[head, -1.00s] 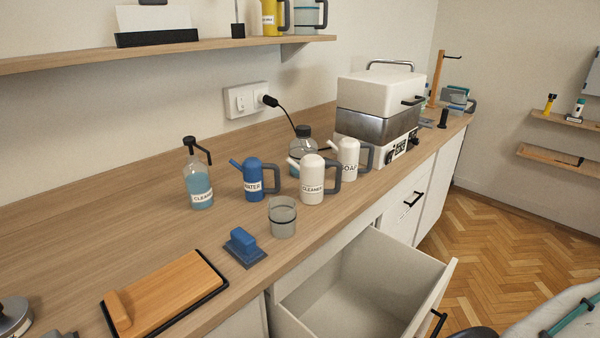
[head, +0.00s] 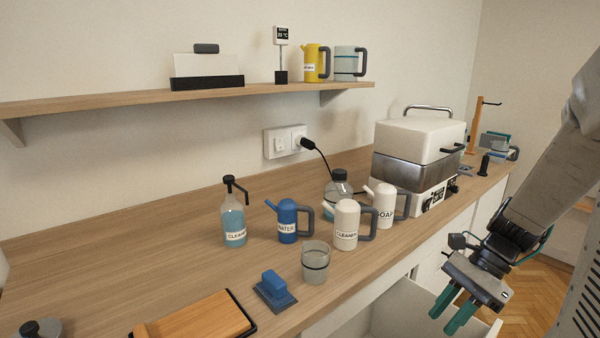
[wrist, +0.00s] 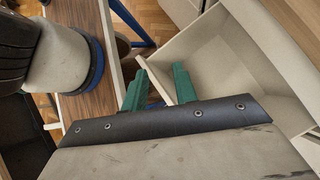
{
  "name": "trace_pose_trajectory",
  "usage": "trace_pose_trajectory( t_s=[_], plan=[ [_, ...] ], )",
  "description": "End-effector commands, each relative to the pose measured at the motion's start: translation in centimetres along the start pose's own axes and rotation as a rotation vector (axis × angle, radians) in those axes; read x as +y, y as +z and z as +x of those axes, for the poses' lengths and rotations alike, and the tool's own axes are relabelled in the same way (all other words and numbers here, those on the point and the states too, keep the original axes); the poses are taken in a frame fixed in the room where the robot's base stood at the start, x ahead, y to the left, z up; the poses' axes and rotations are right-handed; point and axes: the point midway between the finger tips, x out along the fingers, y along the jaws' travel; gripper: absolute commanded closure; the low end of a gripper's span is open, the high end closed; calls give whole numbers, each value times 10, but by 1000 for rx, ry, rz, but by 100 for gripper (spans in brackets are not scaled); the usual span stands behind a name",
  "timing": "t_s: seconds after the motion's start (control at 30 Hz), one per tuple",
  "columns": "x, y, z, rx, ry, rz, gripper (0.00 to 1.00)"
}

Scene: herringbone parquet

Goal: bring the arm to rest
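My arm shows at the right of the head view. My gripper (head: 446,322) hangs fingers-down over the open drawer (head: 391,306). Its two teal fingers are apart with nothing held between them. In the wrist view the gripper (wrist: 160,72) also shows open and empty, with the drawer (wrist: 235,62) behind and beside the fingers. Whether the fingers touch the drawer edge cannot be told for sure; they look to be above it.
The counter holds a pump bottle (head: 233,220), a blue jug (head: 287,222), two white jugs, a glass beaker (head: 315,265), a blue block (head: 273,289), a wooden board (head: 195,320) and a white-and-steel appliance (head: 415,150). A shelf (head: 120,104) runs along the wall.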

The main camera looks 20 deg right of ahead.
Motion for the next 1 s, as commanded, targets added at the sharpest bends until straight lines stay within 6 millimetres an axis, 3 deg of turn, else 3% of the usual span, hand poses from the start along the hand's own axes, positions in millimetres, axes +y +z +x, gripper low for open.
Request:
trace_pose_trajectory(
  t_s=[0.03, 0.2, 0.5, 0.7, 1.0],
  plan=[
    [2, 22, -2, 66, 28, -133, 71],
    [18, 75, -4, 251, 131, -555, 71],
    [61, 143, -10, 543, 298, -1263, 71],
    [80, 161, -14, 661, 362, -1546, 71],
    [84, 164, -16, 692, 381, -1617, 71]
  ],
)
